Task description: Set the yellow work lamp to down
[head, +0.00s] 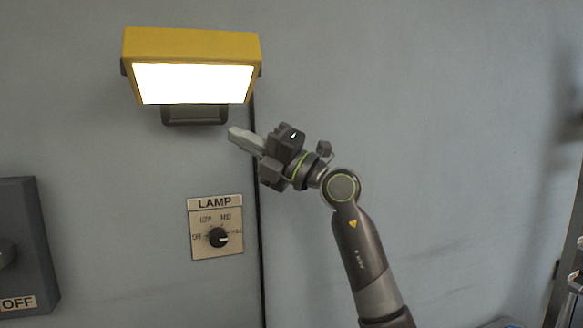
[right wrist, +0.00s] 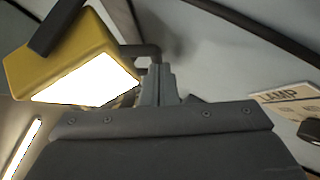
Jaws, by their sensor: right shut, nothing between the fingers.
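The yellow work lamp (head: 192,46) is mounted on the wall at the upper left of the head view, on a dark bracket (head: 195,116). Its bright panel is lit and faces out and somewhat downward. My right gripper (head: 234,134) is shut and empty, just below and right of the lamp, and no contact shows. In the right wrist view the lamp (right wrist: 70,50) is at the upper left, beside the shut fingers (right wrist: 158,75). My left gripper is in neither view.
A LAMP plate (head: 201,248) with a dark rotary knob (head: 218,237) is on the wall below the lamp. A grey box (head: 30,235) marked OFF is at the far left. A dark vertical cable or seam (head: 260,240) runs down the wall. The wall to the right is bare.

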